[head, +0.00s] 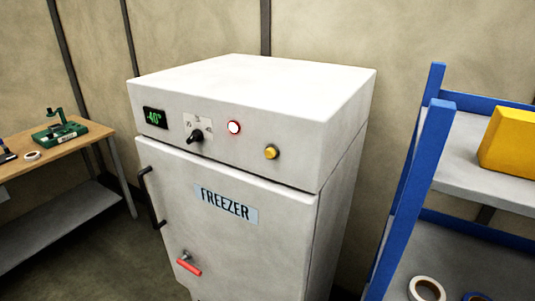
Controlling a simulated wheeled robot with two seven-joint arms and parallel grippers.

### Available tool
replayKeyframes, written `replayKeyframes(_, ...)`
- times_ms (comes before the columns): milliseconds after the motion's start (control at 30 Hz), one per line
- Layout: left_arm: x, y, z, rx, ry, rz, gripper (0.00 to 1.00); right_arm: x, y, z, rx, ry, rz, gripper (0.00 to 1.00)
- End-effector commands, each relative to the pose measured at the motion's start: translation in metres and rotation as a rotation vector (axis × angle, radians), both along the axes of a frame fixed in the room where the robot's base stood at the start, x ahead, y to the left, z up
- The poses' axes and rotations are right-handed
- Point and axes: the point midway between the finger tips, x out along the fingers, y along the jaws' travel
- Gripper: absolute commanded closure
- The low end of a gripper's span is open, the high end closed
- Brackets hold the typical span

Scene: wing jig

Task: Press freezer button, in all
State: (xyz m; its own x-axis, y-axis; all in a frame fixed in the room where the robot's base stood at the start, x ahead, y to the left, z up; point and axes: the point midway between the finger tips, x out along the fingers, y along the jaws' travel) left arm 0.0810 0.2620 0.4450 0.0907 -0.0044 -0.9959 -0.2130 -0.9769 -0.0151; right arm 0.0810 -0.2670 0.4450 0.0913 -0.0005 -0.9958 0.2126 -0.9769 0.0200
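The white freezer (290,220) stands upright in the middle of the head view, its door shut, with a FREEZER label (226,204). Its upper front panel has a green display (155,117) that seems to read -40°, a black knob (195,136), a round red-rimmed button with a pale centre (234,128) and a yellow button (271,152). A black door handle (151,197) and a red-gripped lever (189,265) are on the door. Neither of my grippers is in view.
A wooden-topped bench (72,147) at the left holds a green device (60,132) and a white tape roll (32,156). A blue-framed shelf (412,185) stands close on the right, with a yellow box (508,142) and rolls. Floor shows between bench and freezer.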

Motion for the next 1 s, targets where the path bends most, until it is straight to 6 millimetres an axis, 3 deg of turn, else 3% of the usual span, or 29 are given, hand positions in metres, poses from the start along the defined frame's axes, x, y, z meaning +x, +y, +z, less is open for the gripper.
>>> replayKeyframes(433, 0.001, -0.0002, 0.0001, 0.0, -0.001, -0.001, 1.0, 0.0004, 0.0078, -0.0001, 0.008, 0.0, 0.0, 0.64)
replayKeyframes(1000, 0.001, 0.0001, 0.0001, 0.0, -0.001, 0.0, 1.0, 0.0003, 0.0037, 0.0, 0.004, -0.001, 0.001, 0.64)
